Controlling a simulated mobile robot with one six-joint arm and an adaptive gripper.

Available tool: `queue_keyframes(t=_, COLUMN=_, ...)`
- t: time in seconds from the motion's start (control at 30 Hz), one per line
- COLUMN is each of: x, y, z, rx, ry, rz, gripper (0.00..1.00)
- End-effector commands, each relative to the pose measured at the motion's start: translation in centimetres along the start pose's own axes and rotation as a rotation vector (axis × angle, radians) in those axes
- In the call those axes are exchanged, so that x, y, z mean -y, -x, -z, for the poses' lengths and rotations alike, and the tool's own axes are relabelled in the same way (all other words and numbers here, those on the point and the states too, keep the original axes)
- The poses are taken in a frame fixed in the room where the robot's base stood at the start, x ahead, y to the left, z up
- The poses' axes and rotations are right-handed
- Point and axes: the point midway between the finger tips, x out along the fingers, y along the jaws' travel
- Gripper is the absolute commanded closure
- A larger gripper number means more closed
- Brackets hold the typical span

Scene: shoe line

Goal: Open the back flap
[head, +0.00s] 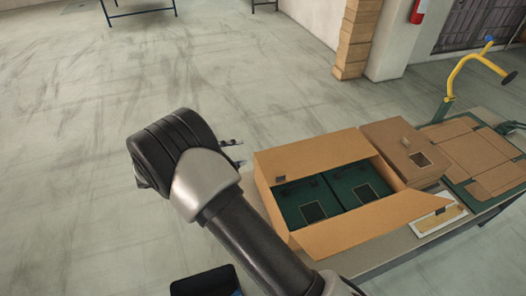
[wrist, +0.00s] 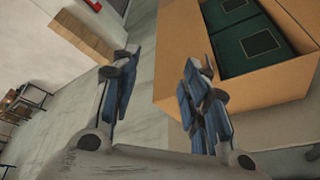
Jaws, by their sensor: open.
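An open cardboard carton (head: 345,231) stands on the bench with two dark green boxes (head: 358,186) inside. Its back panel (head: 315,152) rises along the far side; I cannot tell where the back flap ends and the wall begins. A front panel slopes along the near side. My gripper (head: 235,152) is open and empty, off the carton's back left corner, apart from it in the head view. In the wrist view, my two fingers (wrist: 158,78) are spread, with the carton (wrist: 185,50) at the right, partly hidden behind the right finger.
A closed brown box (head: 388,139) stands right behind the carton. A flattened cardboard piece (head: 478,158) lies on a green board, near a yellow-handled tool (head: 463,66). A small white tray (head: 425,224) lies at the right.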

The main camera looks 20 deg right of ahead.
Motion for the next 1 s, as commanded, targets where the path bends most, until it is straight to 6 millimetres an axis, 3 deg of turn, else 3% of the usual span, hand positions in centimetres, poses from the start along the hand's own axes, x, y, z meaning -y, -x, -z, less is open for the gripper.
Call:
queue_keyframes(t=0.13, x=0.1, y=-0.2, z=0.1, rx=-0.005, ry=0.076, rz=-0.044, gripper=0.58)
queue_keyframes(t=0.27, x=-0.1, y=-1.9, z=0.1, rx=-0.004, ry=0.075, rz=-0.042, gripper=0.58)
queue_keyframes(t=0.8, x=-0.4, y=-13.3, z=0.2, rx=-0.004, ry=0.071, rz=-0.039, gripper=0.58)
queue_keyframes(t=1.0, x=-0.6, y=-16.1, z=0.3, rx=-0.005, ry=0.071, rz=-0.041, gripper=0.58)
